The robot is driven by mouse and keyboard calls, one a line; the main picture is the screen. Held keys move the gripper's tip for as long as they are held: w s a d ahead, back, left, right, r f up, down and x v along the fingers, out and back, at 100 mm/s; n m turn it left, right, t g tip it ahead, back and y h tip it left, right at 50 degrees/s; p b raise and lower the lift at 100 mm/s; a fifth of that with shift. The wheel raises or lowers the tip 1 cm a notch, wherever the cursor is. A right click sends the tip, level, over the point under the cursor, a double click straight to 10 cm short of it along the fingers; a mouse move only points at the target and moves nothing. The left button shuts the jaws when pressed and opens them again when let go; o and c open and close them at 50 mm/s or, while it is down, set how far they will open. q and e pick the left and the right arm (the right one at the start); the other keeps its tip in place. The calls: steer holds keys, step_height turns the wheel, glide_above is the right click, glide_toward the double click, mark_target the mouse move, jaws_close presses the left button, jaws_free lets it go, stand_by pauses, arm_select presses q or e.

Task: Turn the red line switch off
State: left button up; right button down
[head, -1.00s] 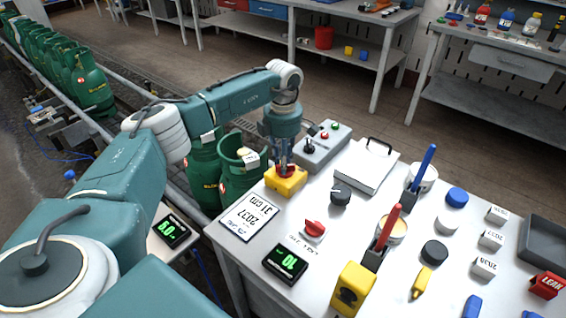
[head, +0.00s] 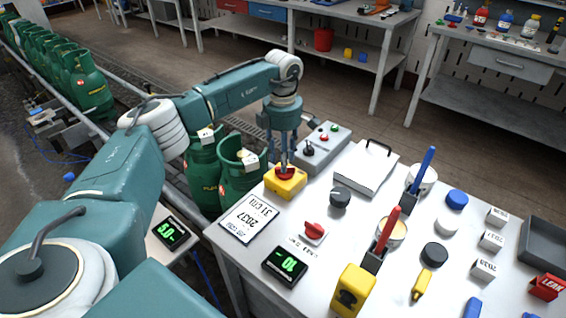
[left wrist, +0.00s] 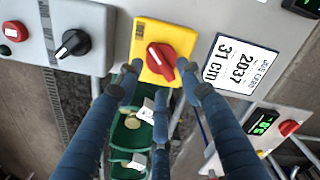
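The red line switch (head: 285,172) is a red rotary knob on a yellow box (head: 290,188) at the table's far left edge. In the left wrist view the red knob (left wrist: 162,60) lies diagonally on its yellow plate (left wrist: 146,32). My left gripper (head: 284,160) points down just above the knob, its tips partly covering it in the head view. In the left wrist view the fingers of my left gripper (left wrist: 162,74) stand apart on both sides of the knob, with nothing held. Contact cannot be told. My right gripper is not in view.
A grey control box (head: 322,148) with a black knob and buttons stands right behind the switch. A sign card (head: 249,218) lies in front. Another red knob (head: 314,231), a black knob (head: 340,197) and a display (head: 285,266) are nearby. Green gas cylinders (head: 204,175) stand at left.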

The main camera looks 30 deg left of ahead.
arm_select(q)
step_height(320, 180, up, 9)
steer(key=shift+r, duration=0.2)
stand_by(0.5)
